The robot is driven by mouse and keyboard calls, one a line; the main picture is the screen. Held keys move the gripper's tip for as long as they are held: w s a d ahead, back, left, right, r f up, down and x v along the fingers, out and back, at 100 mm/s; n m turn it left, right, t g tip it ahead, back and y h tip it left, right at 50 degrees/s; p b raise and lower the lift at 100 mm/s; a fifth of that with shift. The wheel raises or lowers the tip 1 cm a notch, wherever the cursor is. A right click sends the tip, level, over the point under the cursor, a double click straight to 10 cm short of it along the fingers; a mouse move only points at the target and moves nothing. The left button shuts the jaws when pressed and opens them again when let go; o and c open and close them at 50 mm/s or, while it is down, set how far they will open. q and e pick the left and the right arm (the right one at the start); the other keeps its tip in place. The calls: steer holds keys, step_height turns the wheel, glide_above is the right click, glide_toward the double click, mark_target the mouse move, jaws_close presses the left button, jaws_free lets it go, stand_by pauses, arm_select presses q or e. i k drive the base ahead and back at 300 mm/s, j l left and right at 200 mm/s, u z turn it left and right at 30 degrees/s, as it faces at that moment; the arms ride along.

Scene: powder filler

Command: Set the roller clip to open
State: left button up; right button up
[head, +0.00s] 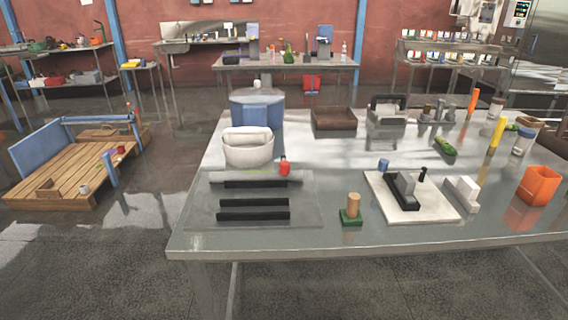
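I cannot tell for sure which item is the roller clip. A black angled piece (403,190) lies on a white board (438,207) at the right middle of the metal table, with a small black upright knob (422,174) beside it. A grey device with a black frame (386,109) stands at the table's back. Whether either has a clip that is open or shut is too small to make out. Neither of my grippers is in view.
The metal table (330,228) also holds a clear plate with black bars (254,202), a white bowl (248,147), a blue container (257,110), a green-based wooden peg (352,208) and an orange cup (540,183). A wooden pallet (70,175) stands on the floor at left.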

mark_target(284, 164)
steer(key=i+l+u, duration=0.35)
steer(key=l, duration=0.3)
steer(key=i+l+u, duration=0.2)
steer(key=l, duration=0.2)
